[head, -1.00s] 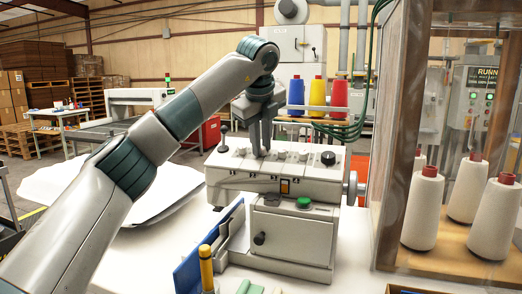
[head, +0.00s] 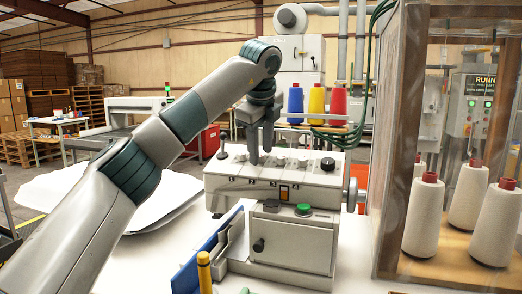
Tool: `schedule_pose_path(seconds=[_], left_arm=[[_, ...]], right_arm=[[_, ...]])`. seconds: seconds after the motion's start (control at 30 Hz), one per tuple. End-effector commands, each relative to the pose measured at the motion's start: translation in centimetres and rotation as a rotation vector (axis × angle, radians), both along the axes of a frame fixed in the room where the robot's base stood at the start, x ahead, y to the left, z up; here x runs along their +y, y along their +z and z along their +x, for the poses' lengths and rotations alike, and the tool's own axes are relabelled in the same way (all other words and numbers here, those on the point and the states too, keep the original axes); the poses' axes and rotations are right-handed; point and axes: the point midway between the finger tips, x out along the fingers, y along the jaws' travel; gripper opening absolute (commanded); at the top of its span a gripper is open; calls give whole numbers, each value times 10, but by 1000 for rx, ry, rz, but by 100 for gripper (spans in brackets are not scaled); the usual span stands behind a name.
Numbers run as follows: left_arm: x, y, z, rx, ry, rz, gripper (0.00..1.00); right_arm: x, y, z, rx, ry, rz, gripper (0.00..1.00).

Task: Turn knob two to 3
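The white machine (head: 285,178) stands on the table with a row of small knobs along its sloped top. Pale knobs (head: 280,161) and (head: 303,163) sit right of my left gripper, with a larger black knob (head: 328,164) at the right end. Dial numbers are too small to read. My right gripper is not in view.
A green button (head: 304,209) and a lever sit on the machine's lower front. A blue panel (head: 205,250) and a yellow post (head: 204,270) stand in front-left. A clear-walled cabinet with white thread cones (head: 423,215) stands close on the right.

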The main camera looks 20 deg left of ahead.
Motion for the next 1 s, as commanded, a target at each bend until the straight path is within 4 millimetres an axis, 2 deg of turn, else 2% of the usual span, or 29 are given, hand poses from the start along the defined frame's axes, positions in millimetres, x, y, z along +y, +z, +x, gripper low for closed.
schedule_pose_path(seconds=[0.33,0.53,0.77,1.0], left_arm=[[-1,-1,-1,4,-1,1,37],[-2,10,-6,5,-1,0,37],[-7,41,-20,1,-2,1,37],[-12,86,-41,0,0,1,37]], right_arm=[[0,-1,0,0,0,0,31],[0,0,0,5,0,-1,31],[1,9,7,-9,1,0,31],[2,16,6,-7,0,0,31]])
